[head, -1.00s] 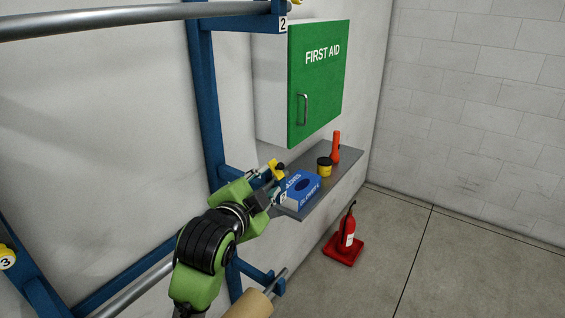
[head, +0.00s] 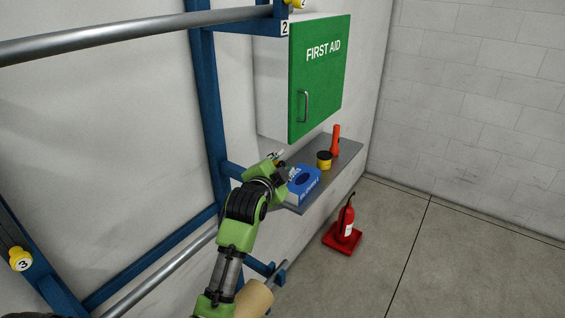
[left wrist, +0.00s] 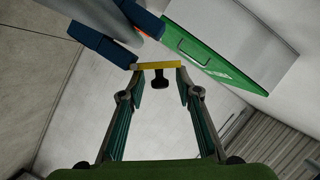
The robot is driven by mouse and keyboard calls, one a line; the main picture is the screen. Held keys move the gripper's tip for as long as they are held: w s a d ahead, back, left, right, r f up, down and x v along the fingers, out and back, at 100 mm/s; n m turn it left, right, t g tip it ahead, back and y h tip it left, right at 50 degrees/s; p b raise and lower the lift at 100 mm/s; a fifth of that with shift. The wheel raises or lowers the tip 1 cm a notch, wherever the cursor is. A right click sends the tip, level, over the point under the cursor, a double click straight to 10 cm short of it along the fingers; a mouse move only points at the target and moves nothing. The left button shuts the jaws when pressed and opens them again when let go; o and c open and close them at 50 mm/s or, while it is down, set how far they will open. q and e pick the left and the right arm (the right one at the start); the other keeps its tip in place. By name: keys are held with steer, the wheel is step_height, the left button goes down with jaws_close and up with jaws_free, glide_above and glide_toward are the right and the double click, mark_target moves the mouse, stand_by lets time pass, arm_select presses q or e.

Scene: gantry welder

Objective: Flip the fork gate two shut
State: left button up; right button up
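My left gripper (head: 280,160) is by the wall, below the green first aid door and beside the blue rack post. In the left wrist view its two fingers (left wrist: 160,80) are spread apart. A yellow bar with a black knob (left wrist: 158,66), apparently the fork gate, lies across the gap at the fingertips, and the knob shows between the fingers. I cannot tell whether the fingers touch it. The bar's left end is next to a blue fork end (left wrist: 105,45). In the head view the arm mostly hides this gate. My right gripper is not in view.
A grey shelf (head: 343,156) beside the gripper holds a blue glove box (head: 303,186), a yellow tin (head: 324,160) and an orange torch (head: 336,140). The first aid cabinet (head: 318,75) hangs above. A fire extinguisher (head: 347,220) stands on the floor.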

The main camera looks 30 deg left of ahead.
arm_select(q)
jaws_close()
steer(key=shift+a, duration=0.1)
steer(key=shift+a+n+g+h, duration=0.4)
steer(key=shift+n+h, duration=0.2)
steer(key=shift+n, duration=0.5)
steer(key=shift+a+f+n+g+h, duration=0.15)
steer(key=shift+a+n+h, duration=0.25)
steer(key=shift+n, duration=0.3)
steer(key=shift+a+f+n+g+h, duration=0.1)
steer(key=shift+a+n+g+h, duration=0.05)
steer(key=shift+n+h, duration=0.45)
jaws_free()
